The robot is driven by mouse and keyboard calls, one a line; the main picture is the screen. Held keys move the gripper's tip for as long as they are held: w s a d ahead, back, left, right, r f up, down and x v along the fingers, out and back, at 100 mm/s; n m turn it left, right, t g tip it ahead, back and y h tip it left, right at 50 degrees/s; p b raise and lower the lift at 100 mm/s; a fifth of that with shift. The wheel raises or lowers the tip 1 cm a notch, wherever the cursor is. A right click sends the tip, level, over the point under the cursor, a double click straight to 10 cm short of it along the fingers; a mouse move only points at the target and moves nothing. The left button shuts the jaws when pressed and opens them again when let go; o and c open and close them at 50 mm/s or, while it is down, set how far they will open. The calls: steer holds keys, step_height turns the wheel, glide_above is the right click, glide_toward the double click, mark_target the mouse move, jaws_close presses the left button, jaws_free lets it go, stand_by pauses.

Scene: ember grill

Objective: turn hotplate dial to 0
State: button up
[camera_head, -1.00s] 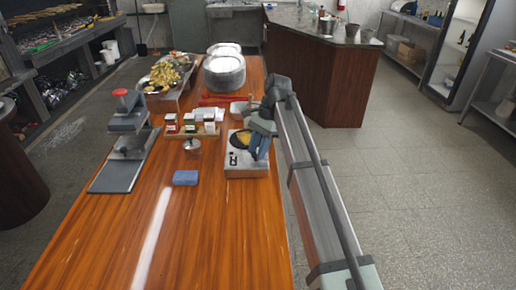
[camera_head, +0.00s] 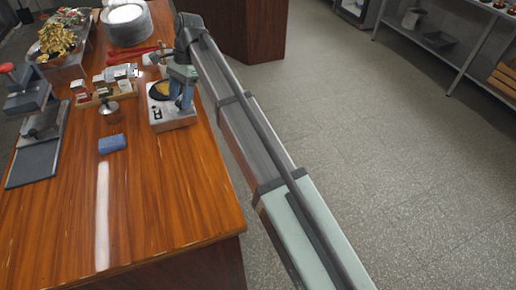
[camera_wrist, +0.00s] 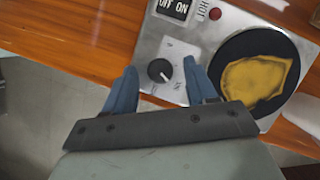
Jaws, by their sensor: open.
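The hotplate (camera_head: 175,124) is a pale metal box near the right edge of the wooden table. In the wrist view its panel (camera_wrist: 150,41) carries a round black dial (camera_wrist: 160,70) with a light pointer mark; the small print around it is too blurred to read. My gripper (camera_wrist: 160,67) is open, its two blue fingers on either side of the dial. There is a gap on each side, and I cannot tell how far the tips are above the panel. In the head view my gripper (camera_head: 182,105) is over the hotplate and hides part of it.
A dark round plate (camera_wrist: 262,76) with a yellow food piece (camera_wrist: 258,79) is right of the dial. An on/off switch (camera_wrist: 174,8) and a red lamp (camera_wrist: 215,14) are above it. A blue sponge (camera_head: 112,144) and a metal-knobbed press (camera_head: 110,111) stand left of the hotplate.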

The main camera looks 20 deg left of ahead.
steer(key=m, duration=0.1)
steer(key=m+y, duration=0.1)
steer(key=m, duration=0.2)
steer(key=shift+s+d+m+t+y, duration=0.15)
steer(key=shift+d+m+t+y, duration=0.15)
steer(key=shift+t, duration=0.1)
steer(key=m+t, duration=0.1)
steer(key=m, duration=0.1)
steer(key=m+y, duration=0.1)
steer(key=m, duration=0.2)
steer(key=shift+s+t, duration=0.15)
steer(key=shift+t, duration=0.25)
steer(key=v, duration=1.4)
steer(key=w+d+f+n+t, duration=0.1)
steer(key=d+f+n, duration=0.5)
steer(key=f, duration=0.6)
steer(key=w+d+f+n+t+h, duration=0.1)
steer(key=w+d+f+n, duration=0.2)
steer(key=f, duration=0.9)
steer(key=w+d+f+n+t, duration=0.1)
steer(key=w+d+f+n, duration=0.1)
steer(key=d+f+n, duration=0.7)
step_height(320, 180, down, 3)
steer(key=shift+d+f+n+t, duration=0.1)
steer(key=shift+d+n+t, duration=0.2)
steer(key=shift+n, duration=0.9)
